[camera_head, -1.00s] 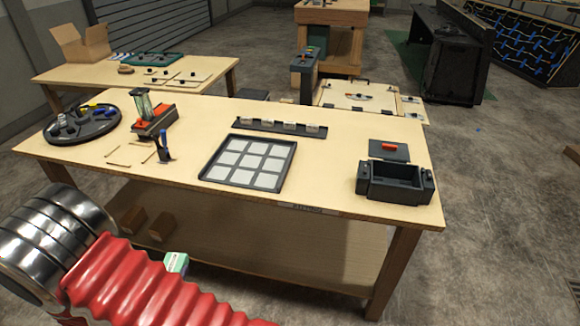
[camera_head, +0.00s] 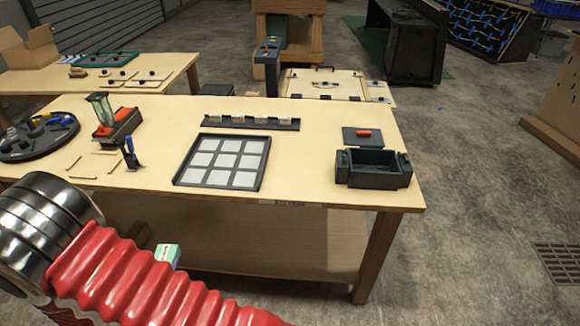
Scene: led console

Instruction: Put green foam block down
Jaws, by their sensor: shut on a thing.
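A small green-and-white block (camera_head: 166,254) shows just above my red ribbed arm sleeve, in front of the table's lower shelf. Its lower part is hidden by the sleeve. It may be the green foam block, but I cannot tell what supports it. My gripper's fingers do not show; only my silver and red arm parts are visible at the lower left. The worktable (camera_head: 300,190) has a clear strip of top right of the dark nine-square tray (camera_head: 222,160).
A dark open box (camera_head: 374,168) stands at the table's front right, with a dark plate and red handle (camera_head: 363,136) behind it. A slotted rack (camera_head: 250,122), a red-based stand (camera_head: 116,125) and a round dark tray (camera_head: 38,137) also occupy the top. The floor at right is open.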

